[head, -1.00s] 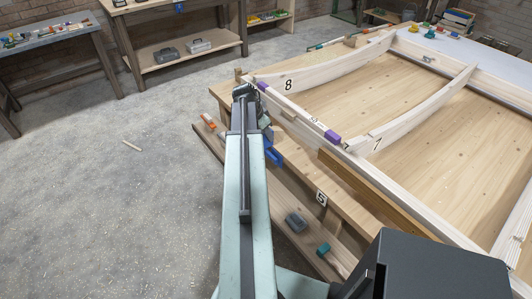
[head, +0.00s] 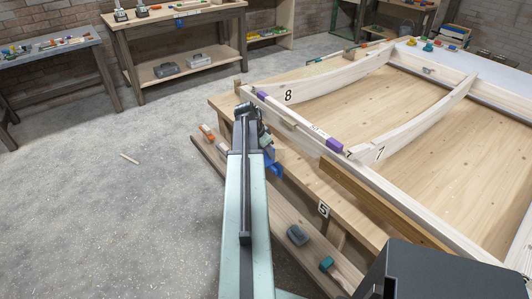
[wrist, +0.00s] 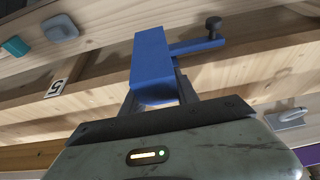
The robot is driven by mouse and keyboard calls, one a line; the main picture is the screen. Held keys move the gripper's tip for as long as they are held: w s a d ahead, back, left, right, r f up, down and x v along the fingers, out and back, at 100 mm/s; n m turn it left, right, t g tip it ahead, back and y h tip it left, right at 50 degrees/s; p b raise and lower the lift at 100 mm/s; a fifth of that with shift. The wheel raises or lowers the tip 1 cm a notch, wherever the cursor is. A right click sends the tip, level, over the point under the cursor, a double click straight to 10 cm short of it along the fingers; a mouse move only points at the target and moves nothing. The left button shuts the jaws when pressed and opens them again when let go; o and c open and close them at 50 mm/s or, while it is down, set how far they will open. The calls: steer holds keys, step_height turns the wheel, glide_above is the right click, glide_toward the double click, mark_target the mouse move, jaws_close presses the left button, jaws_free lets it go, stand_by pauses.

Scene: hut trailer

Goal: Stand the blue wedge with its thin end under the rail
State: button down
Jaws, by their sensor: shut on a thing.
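My gripper (wrist: 155,98) is shut on the blue wedge (wrist: 153,60), which points away from my wrist. A thin blue side bar with a dark round knob (wrist: 213,26) sticks out to its right in the wrist view. In the head view the blue wedge (head: 275,168) shows partly behind my arm, beside the left edge of the wooden bench. The pale rail (head: 296,121) runs along the near-left side of the frame, above and right of the wedge. The wedge is apart from the rail. Which end is thin cannot be told.
Purple pieces (head: 334,145) sit on the rail, by curved ribs marked 7 and 8 (head: 335,80). A lower shelf (head: 275,238) holds a grey block (head: 298,235), a teal block (head: 326,263) and an orange piece (head: 208,132). The floor (head: 90,220) at left is mostly clear.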

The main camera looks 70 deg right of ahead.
mark_target(279, 146)
steer(key=shift+d+f+b, duration=0.1)
steer(key=shift+f+b, duration=0.2)
steer(key=shift+f, duration=0.3)
steer(key=shift+s+d+r, duration=0.2)
steer(key=shift+s+d, duration=0.05)
steer(key=shift+d, duration=0.05)
steer(key=shift+s+d+f, duration=0.1)
steer(key=shift+s+d, duration=0.4)
steer(key=shift+d, duration=0.25)
steer(key=shift+s+d+f, duration=0.1)
steer(key=shift+s+d, duration=0.35)
steer(key=shift+d, duration=0.3)
steer(key=shift+s+d+f, duration=0.1)
steer(key=shift+s+d, duration=0.4)
steer(key=shift+d, duration=0.25)
steer(key=shift+f+b, duration=0.25)
steer(key=shift+b, duration=0.1)
steer(key=c, duration=0.8)
jaws_free()
steer(key=shift+c, duration=0.2)
